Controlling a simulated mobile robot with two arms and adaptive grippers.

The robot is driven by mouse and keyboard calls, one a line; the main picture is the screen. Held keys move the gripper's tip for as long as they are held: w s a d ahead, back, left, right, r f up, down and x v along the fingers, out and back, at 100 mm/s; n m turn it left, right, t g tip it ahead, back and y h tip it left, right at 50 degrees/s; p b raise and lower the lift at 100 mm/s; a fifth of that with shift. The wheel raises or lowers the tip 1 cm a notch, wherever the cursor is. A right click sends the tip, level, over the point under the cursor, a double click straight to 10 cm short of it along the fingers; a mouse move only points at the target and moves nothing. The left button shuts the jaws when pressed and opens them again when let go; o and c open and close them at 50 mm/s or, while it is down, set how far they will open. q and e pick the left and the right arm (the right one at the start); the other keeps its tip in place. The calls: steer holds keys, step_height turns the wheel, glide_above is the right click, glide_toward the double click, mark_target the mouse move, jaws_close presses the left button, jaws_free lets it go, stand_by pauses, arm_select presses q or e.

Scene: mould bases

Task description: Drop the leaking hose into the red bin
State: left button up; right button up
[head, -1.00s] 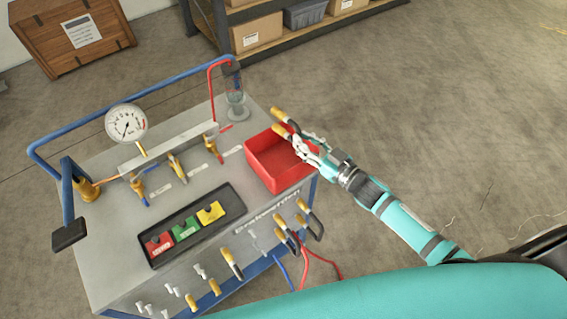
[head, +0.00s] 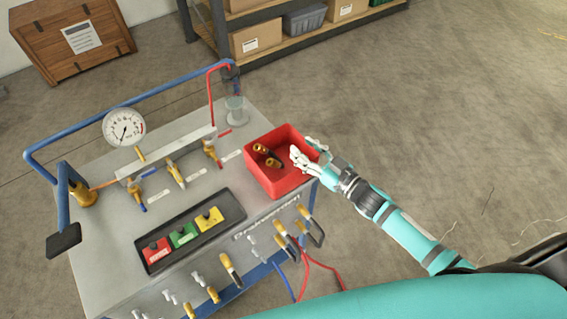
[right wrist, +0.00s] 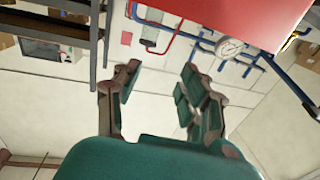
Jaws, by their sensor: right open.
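The leaking hose (head: 268,158), a short dark piece with brass-coloured ends, lies inside the red bin (head: 285,187). The bin stands at the right end of the grey test bench (head: 190,195). My right gripper (head: 303,149) is open and empty at the bin's right rim, apart from the hose. In the right wrist view its spread fingers (right wrist: 158,85) have nothing between them, and the red bin (right wrist: 235,14) fills the top edge. My left gripper is in neither view.
Several hoses with brass ends hang on the bench's front (head: 283,232). A black tray (head: 218,226) holds red, green and yellow blocks. A pressure gauge (head: 123,128), valves and a blue pipe frame stand behind. Open floor (head: 430,130) lies to the right.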

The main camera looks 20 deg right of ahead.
steer(key=v, duration=1.1)
steer(key=shift+s+d, duration=0.15)
steer(key=shift+s, duration=0.1)
steer(key=s+d+f+m+g+h+b, duration=0.1)
steer(key=s+d+f+g+h, duration=0.15)
steer(key=f, duration=0.75)
steer(key=s+d+f+m+g+h+b, duration=0.1)
steer(key=s+d+f+h+b, duration=0.15)
steer(key=f, duration=0.85)
steer(key=s+d+f+m+g+h, duration=0.1)
steer(key=s+f+m+g+h, duration=0.15)
steer(key=f, duration=0.75)
steer(key=s+a+f+g+b, duration=0.2)
steer(key=s+a+f+g, duration=0.2)
steer(key=s+f, duration=0.7)
steer(key=s+a+f+n+g+b, duration=0.1)
steer(key=s+a+f+g, duration=0.3)
steer(key=s+f, duration=0.7)
steer(key=s+h, duration=0.1)
steer(key=s, duration=0.4)
steer(key=shift+s+f+g+b, duration=0.2)
steer(key=shift+g+b, duration=0.2)
steer(key=shift+a, duration=0.2)
